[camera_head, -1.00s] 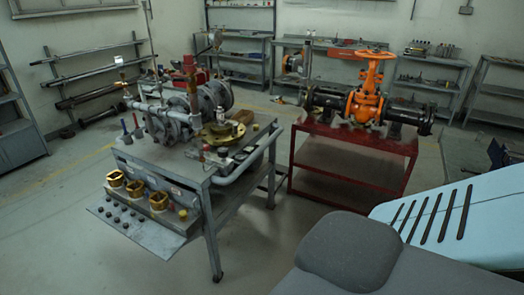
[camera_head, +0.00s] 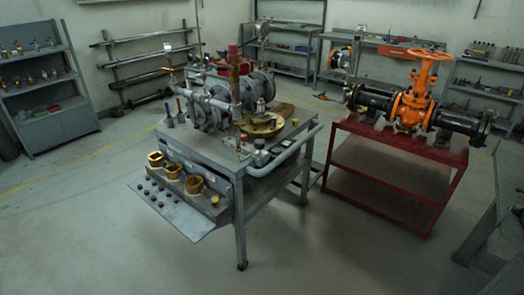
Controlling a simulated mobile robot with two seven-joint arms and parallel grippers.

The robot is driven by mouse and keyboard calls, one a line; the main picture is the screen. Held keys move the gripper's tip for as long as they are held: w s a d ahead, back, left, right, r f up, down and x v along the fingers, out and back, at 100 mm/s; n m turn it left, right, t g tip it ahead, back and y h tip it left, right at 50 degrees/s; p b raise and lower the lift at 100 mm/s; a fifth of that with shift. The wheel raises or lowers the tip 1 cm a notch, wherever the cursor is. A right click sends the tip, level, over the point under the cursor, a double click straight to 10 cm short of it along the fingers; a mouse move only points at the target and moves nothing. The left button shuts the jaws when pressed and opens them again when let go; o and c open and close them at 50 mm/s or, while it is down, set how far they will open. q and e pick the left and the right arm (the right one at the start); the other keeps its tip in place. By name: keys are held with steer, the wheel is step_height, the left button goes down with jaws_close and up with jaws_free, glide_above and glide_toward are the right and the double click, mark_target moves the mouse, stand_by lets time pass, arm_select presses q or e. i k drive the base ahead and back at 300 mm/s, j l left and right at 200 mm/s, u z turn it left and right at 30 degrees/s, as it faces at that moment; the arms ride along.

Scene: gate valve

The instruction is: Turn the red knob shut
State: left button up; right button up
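A gate valve (camera_head: 411,108) with an orange body sits in a black flanged pipe on the red stand at the right. Its orange-red handwheel (camera_head: 428,54) lies flat on top of the upright stem and is the largest knob-like part in view. I cannot tell for certain which of these is the red knob. Neither of my grippers is in view.
The grey workbench (camera_head: 210,232) stands in the middle, with pipework and brass fittings on it. The red stand (camera_head: 390,184) is to its right. A dark table edge (camera_head: 482,222) shows at the lower right. Shelves line the walls. The floor in front is clear.

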mark_target(244, 139)
steer(key=i+j+z, duration=0.15)
steer(key=z, duration=1.2)
steer(key=i+j+z, duration=0.1)
steer(key=j+z, duration=0.25)
steer(key=i+j+z, duration=0.1)
steer(key=j+z, duration=0.2)
steer(key=j, duration=0.2)
steer(key=j+z, duration=0.35)
steer(key=j, duration=1.25)
steer(key=k+j, duration=0.1)
steer(key=j, duration=0.6)
steer(key=k+l+u, duration=0.25)
steer(key=i+l, duration=0.05)
